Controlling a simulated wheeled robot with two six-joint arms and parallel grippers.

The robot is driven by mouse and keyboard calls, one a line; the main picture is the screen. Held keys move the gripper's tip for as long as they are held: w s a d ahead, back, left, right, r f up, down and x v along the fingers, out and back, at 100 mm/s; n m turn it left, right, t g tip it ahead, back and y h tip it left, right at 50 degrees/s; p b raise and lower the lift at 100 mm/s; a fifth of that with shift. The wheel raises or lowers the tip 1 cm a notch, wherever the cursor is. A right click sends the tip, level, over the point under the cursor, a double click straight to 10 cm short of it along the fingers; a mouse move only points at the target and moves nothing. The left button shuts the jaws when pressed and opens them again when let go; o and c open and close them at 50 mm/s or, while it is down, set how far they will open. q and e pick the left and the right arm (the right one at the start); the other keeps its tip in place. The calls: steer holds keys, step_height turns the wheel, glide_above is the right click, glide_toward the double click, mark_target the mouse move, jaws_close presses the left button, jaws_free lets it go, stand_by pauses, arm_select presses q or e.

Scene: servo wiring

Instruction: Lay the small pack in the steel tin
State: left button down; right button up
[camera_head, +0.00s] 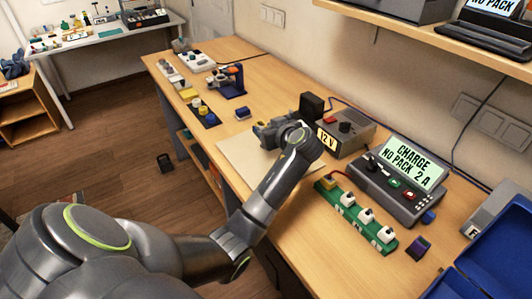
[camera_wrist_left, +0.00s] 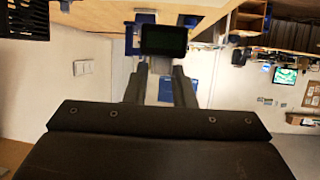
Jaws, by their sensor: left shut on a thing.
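My left gripper (camera_head: 262,130) is over the bench's middle, above or beside a pale mat, its fingers pointing towards the far left. In the left wrist view it is shut on a small dark pack (camera_wrist_left: 163,40), held between the fingertips. The pack is mostly hidden by the gripper in the head view. A grey metal-looking box (camera_head: 485,217) with a letter label stands at the right edge, partly cut off; I cannot tell whether it is the steel tin. My right gripper is not in view.
A charger (camera_head: 400,180) reading "NO PACK 2 A" and a 12 V supply (camera_head: 345,130) stand right of my gripper. A green strip (camera_head: 352,215) with white plugs lies in front. A blue open case (camera_head: 490,265) fills the lower right. The pale mat (camera_head: 240,160) looks clear.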

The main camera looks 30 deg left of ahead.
arm_select(q)
step_height(320, 180, down, 8)
steer(key=shift+r+p, duration=0.2)
steer(key=shift+p, duration=0.35)
steer(key=shift+f, duration=0.15)
steer(key=c, duration=1.2)
jaws_free()
